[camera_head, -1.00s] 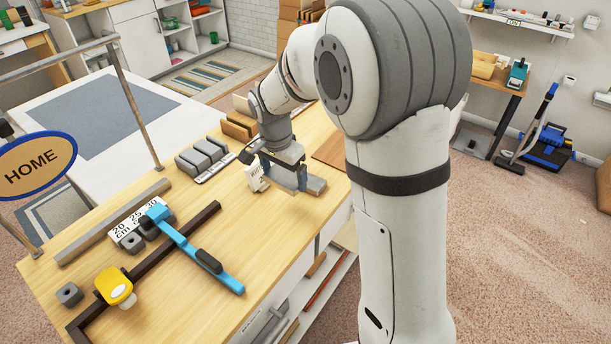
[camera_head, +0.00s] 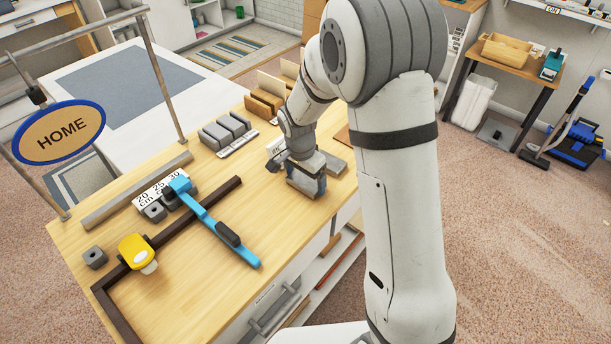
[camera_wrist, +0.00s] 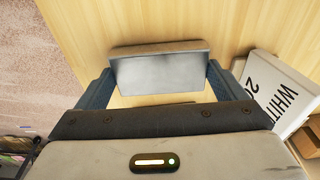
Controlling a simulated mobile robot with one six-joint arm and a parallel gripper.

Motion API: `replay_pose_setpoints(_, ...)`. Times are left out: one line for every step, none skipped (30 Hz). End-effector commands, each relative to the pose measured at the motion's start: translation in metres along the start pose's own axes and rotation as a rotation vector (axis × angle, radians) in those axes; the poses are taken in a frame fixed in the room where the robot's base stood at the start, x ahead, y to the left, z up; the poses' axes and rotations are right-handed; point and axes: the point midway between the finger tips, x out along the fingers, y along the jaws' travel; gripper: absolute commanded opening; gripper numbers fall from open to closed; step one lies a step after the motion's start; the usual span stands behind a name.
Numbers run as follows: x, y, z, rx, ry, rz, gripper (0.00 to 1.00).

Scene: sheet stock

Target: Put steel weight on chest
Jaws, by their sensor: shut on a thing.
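My gripper (camera_head: 306,186) is over the wooden bench top, near its front right edge. In the wrist view its two blue fingers (camera_wrist: 160,86) are shut on the steel weight (camera_wrist: 160,70), a plain grey block with a bright face. The weight lies across the space between the fingertips, with bench wood beyond it. In the head view the gripper mostly hides the weight, and I cannot tell whether it touches the bench. I cannot tell which piece of furniture is the chest.
The bench (camera_head: 195,290) holds a blue clamp (camera_head: 205,215), a yellow-headed tool (camera_head: 135,250), grey blocks (camera_head: 225,130) and a white label block (camera_wrist: 285,88) close beside my gripper. A HOME sign (camera_head: 62,132) stands left. Carpet (camera_head: 530,240) lies open at right.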

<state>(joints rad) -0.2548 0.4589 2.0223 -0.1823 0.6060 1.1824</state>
Motion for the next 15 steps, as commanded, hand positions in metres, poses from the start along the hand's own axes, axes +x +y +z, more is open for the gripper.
replay_pose_setpoints(-0.0006, -0.0008, -0.0005, 0.0, 0.001, -0.003, 0.35)
replay_pose_setpoints(0.0003, -0.0008, -0.0004, 0.0, 0.001, -0.002, 0.35)
replay_pose_setpoints(0.0017, -0.0008, -0.0002, 0.0, 0.001, -0.002, 0.35)
replay_pose_setpoints(0.0026, -0.0008, -0.0001, 0.0, 0.001, -0.003, 0.35)
replay_pose_setpoints(0.0023, -0.0001, 0.0003, 0.0, 0.0, 0.0, 0.93)
replay_pose_setpoints(0.002, -0.0001, 0.0002, 0.0, 0.0, 0.0, 0.96)
replay_pose_setpoints(0.002, -0.0001, 0.0002, 0.0, 0.0, 0.0, 0.99)
replay_pose_setpoints(0.002, -0.0001, 0.0003, 0.0, 0.0, 0.0, 1.0)
replay_pose_setpoints(0.002, 0.0, 0.0002, 0.0, 0.0, 0.0, 1.0)
replay_pose_setpoints(0.002, 0.0, 0.0002, 0.0, 0.0, 0.0, 1.0)
replay_pose_setpoints(0.002, 0.0, 0.0002, 0.0, 0.0, 0.0, 1.0)
replay_pose_setpoints(0.0019, 0.0, 0.0002, 0.0, 0.0, 0.0, 1.0)
replay_pose_setpoints(0.0019, 0.0, 0.0002, 0.0, 0.0, 0.0, 1.0)
replay_pose_setpoints(0.0016, 0.0, 0.0002, 0.0, 0.0, 0.0, 1.0)
replay_pose_setpoints(0.0006, 0.0, 0.0, 0.0, 0.0, 0.0, 1.0)
